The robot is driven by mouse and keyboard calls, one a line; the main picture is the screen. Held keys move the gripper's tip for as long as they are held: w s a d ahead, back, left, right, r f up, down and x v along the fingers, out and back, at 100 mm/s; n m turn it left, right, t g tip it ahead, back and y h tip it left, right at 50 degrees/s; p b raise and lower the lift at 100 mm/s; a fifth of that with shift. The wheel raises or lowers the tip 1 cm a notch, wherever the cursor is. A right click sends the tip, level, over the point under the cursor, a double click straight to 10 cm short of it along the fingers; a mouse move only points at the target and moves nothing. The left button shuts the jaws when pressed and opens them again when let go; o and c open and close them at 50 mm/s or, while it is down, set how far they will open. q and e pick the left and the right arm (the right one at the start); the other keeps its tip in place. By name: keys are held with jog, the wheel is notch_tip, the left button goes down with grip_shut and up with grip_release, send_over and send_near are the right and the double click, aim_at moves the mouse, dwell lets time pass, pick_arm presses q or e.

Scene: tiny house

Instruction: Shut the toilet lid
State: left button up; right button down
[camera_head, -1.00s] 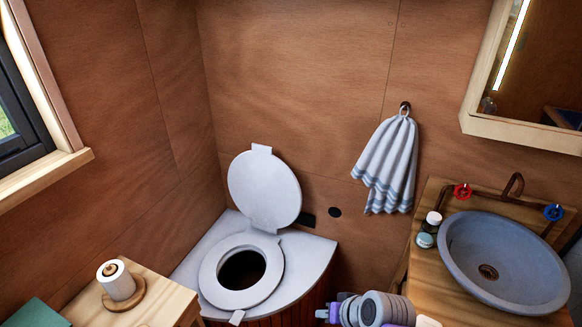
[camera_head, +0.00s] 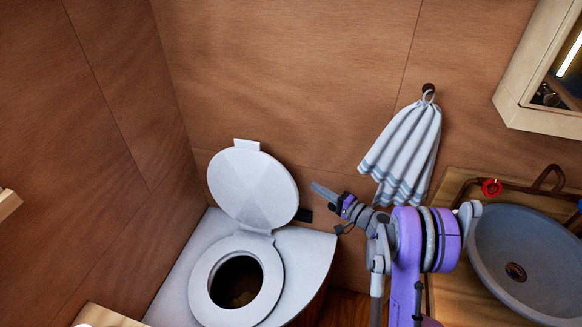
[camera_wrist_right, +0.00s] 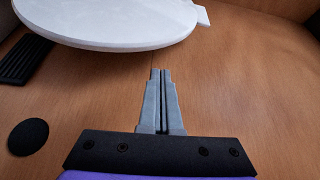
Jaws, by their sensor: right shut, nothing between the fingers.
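The white toilet lid (camera_head: 252,187) stands raised, leaning back near the wall behind the seat. The white seat ring (camera_head: 204,285) lies flat around the dark bowl opening on a pale, corner-shaped toilet top (camera_head: 310,245). My right gripper (camera_head: 318,190) is shut and empty, just to the right of the lid and apart from it in the head view. In the right wrist view the closed fingers (camera_wrist_right: 161,75) point toward the wood wall, with the lid's edge (camera_wrist_right: 115,44) above them. My left gripper is not in view.
A striped towel (camera_head: 403,150) hangs from a hook right of the lid, close to my right arm. A stone basin (camera_head: 530,245) stands on a wooden counter at the right. A wooden surface (camera_head: 100,315) shows at the lower left.

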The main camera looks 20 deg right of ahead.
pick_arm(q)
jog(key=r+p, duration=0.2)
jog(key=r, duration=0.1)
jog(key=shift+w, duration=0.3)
pick_arm(e)
jog(key=x, duration=0.9)
jog(key=shift+w, duration=0.25)
jog(key=shift+a, duration=0.15)
